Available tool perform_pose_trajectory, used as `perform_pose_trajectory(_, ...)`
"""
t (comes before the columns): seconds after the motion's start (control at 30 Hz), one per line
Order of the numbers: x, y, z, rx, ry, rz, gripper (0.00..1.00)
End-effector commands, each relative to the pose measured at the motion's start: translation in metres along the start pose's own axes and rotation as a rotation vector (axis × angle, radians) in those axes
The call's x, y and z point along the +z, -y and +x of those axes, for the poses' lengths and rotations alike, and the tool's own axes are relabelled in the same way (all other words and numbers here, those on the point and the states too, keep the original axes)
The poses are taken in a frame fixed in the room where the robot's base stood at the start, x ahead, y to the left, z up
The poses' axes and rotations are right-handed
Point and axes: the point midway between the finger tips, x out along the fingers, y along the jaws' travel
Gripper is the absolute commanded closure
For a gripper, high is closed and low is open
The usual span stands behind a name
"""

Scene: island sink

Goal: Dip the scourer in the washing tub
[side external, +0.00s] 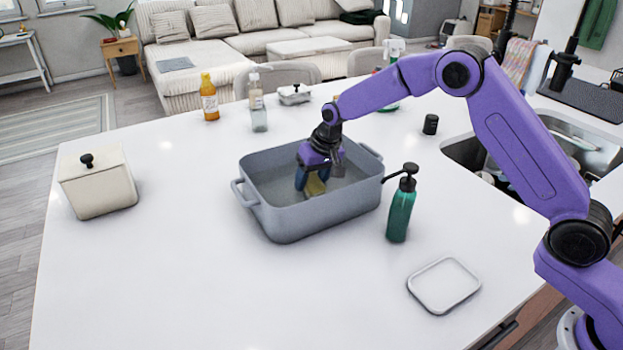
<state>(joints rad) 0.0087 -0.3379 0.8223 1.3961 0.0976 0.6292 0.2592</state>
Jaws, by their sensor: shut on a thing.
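The washing tub (285,222) is a grey-blue rectangular basin with two end handles, standing in the middle of the white counter. It looks to hold water (268,180). My gripper (313,186) reaches down inside the tub, near its middle. It is shut on the scourer (315,187), a small yellowish piece low between the fingers. The scourer is at or near the water surface; I cannot tell how deep it sits. Part of the scourer is hidden by the fingers.
A green pump bottle (400,210) stands close to the tub's right side. A white tray (444,285) lies at the front right. A cream lidded box (98,182) is at the left. Bottles (209,98) stand behind the tub. A sink (570,140) is at the right.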

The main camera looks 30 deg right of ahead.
Motion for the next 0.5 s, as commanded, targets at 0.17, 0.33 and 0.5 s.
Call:
perform_pose_trajectory(0.17, 0.0, 0.0, 0.0, 0.0, 0.0, 0.0, 0.74)
perform_pose_trajectory(0.33, -0.002, 0.001, -0.006, 0.0, -0.001, 0.0, 0.74)
perform_pose_trajectory(0.5, -0.005, 0.003, -0.018, -0.001, -0.002, -0.001, 0.74)
